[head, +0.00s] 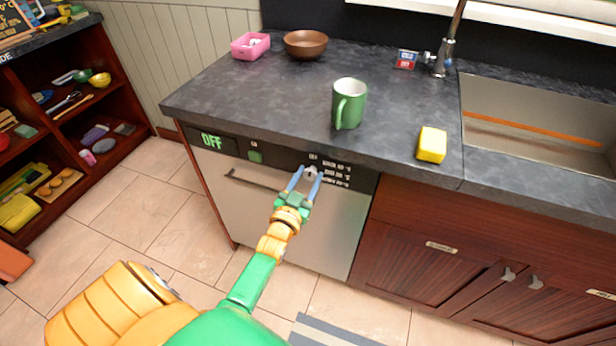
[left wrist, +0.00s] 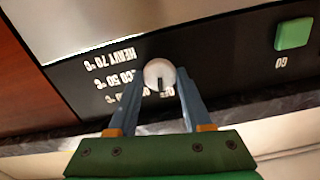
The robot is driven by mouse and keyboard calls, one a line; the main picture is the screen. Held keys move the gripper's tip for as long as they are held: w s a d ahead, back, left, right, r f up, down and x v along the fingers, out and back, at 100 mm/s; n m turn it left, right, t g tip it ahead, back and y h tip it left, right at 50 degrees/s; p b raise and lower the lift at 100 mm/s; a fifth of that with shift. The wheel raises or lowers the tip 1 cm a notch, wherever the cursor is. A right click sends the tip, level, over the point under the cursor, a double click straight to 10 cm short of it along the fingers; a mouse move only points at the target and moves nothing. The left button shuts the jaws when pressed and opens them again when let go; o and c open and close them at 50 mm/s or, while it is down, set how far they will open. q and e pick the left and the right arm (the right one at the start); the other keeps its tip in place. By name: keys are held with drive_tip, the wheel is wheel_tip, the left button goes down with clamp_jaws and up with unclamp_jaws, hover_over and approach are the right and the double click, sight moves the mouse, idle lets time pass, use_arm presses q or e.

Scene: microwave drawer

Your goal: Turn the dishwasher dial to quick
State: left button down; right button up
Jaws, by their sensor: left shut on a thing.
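The dishwasher (head: 235,195) has a silver door under the counter and a black control panel. Its display (head: 211,142) reads OFF in green. The round silver dial (left wrist: 159,73) is on the panel's right part, with program labels beside it; HEAVY 70 °C and ECO 50 °C are legible upside down in the left wrist view. The dial's dark mark points down in that view, toward a partly hidden label. My left gripper (head: 305,171) is shut on the dial, one blue finger on each side. The fingers hide some labels. My right gripper is not in view.
A green GO button (left wrist: 293,31) is on the panel, left of the dial in the head view. A green mug (head: 348,104), yellow sponge (head: 432,144), brown bowl (head: 306,43) and pink container (head: 250,45) stand on the counter (head: 240,90). A sink is at right.

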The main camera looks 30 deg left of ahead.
use_arm(q)
drive_tip(key=m, duration=0.3)
drive_tip(key=shift+d+m, duration=0.1)
drive_tip(key=shift+m, duration=1.8)
drive_tip(key=shift+c, duration=1.8)
unclamp_jaws()
drive_tip(key=v, duration=0.7)
